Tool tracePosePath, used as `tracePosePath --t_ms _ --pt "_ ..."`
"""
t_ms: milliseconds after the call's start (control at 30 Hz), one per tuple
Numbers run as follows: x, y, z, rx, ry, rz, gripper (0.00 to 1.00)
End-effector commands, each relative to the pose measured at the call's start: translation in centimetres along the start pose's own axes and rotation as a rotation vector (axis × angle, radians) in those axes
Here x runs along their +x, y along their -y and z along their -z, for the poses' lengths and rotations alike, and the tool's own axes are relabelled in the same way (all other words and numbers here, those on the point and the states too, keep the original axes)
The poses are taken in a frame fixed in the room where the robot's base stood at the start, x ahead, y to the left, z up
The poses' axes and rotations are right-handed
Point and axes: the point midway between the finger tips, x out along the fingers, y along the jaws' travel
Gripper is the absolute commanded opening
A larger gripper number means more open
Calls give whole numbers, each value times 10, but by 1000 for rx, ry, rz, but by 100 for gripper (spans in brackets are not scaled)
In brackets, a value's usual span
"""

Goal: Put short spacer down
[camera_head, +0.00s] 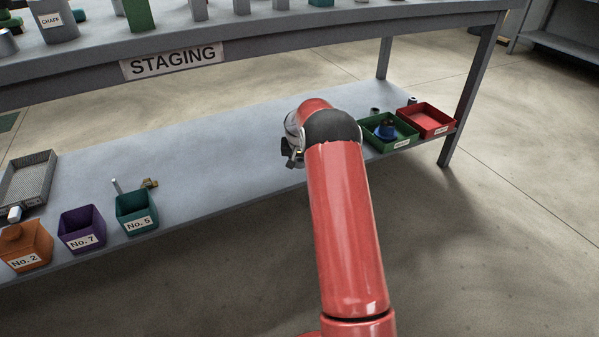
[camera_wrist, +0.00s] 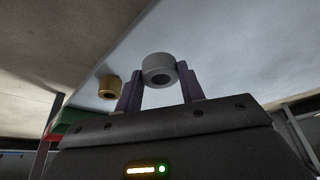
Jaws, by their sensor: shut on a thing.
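The short spacer (camera_wrist: 158,68), a grey ring-shaped cylinder with a dark hole, sits between the two purple fingers of my gripper (camera_wrist: 160,78) in the wrist view. The fingers are shut on its sides. Behind it is a pale surface, and I cannot tell whether the spacer touches it. In the head view my gripper (camera_head: 289,156) shows only partly, low over the grey lower shelf (camera_head: 225,150). My arm hides the rest of it, and the spacer cannot be seen there.
A brass ring (camera_wrist: 109,87) is left of the spacer. Bins No.2 (camera_head: 27,240), No.7 (camera_head: 83,228) and No.5 (camera_head: 137,212) stand at the shelf's left front. A green tray (camera_head: 372,130) and red tray (camera_head: 440,112) are at right. The middle shelf is clear.

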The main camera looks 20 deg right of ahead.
Motion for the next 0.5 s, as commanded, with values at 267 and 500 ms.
tracePosePath --t_ms 267,500 --pt "40 0 -17 1 1 0 10" --pt "42 0 -17 1 -1 1 10"
